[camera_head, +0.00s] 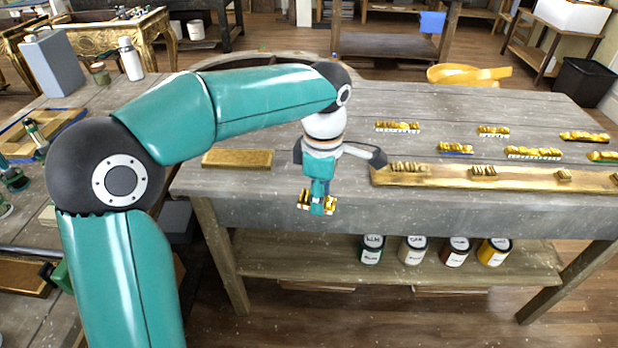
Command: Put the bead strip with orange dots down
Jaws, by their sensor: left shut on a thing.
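My left gripper (317,207) points down and is shut on a short gold bead strip (331,206). The strip's two ends stick out on either side of the fingers; the middle is hidden, and its dot colour is too small to tell. In the picture it overlaps the front edge of the grey wooden table (430,212); I cannot tell its height or whether it is over the tabletop. Several other gold bead strips lie apart on the tabletop, among them one at the back (397,127), one with a blue edge (455,149) and one with a white edge (533,153). My right gripper is not in view.
A long gilt board (520,182) with small pieces on it lies along the table's front right. A short gilt board (237,158) lies at the left. Paint tins (412,250) stand on the lower shelf. The table's middle back is clear.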

